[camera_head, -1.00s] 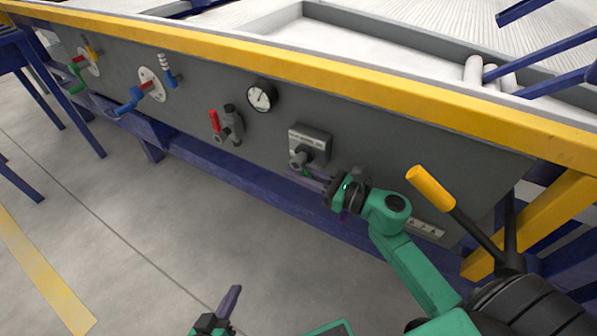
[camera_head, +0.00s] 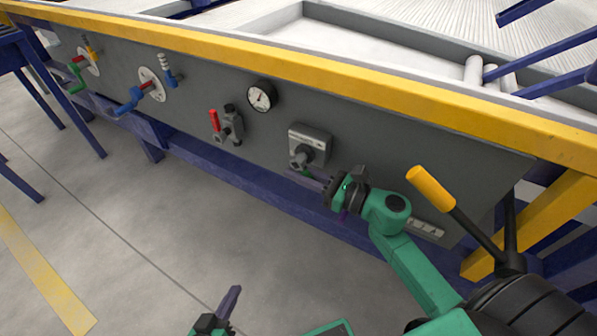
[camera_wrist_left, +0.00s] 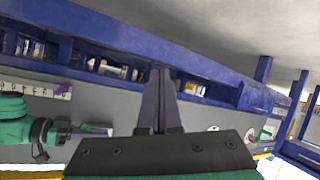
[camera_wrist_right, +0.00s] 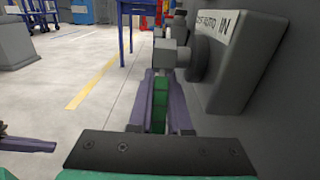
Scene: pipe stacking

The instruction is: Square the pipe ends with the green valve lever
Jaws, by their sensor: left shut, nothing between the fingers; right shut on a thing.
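The green valve lever (camera_wrist_right: 160,91) hangs from a grey valve knob on a labelled grey box (camera_head: 310,145) on the bench's side panel. In the right wrist view it lies between the two purple fingers of my right gripper (camera_wrist_right: 161,92), which is shut on it. In the head view the right gripper (camera_head: 314,180) hides most of the lever. My left gripper (camera_head: 232,294) is shut and empty, low over the floor, away from the panel. Its fingers also show together in the left wrist view (camera_wrist_left: 160,85). White pipe ends (camera_head: 473,72) show in the tray on the bench top.
Left of the box are a round gauge (camera_head: 261,96), a red-handled valve (camera_head: 214,121), a blue lever (camera_head: 130,101) and a green handle (camera_head: 76,71). A yellow-ended lever (camera_head: 430,187) stands at the right near my arm. A blue beam (camera_head: 215,175) runs below the panel.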

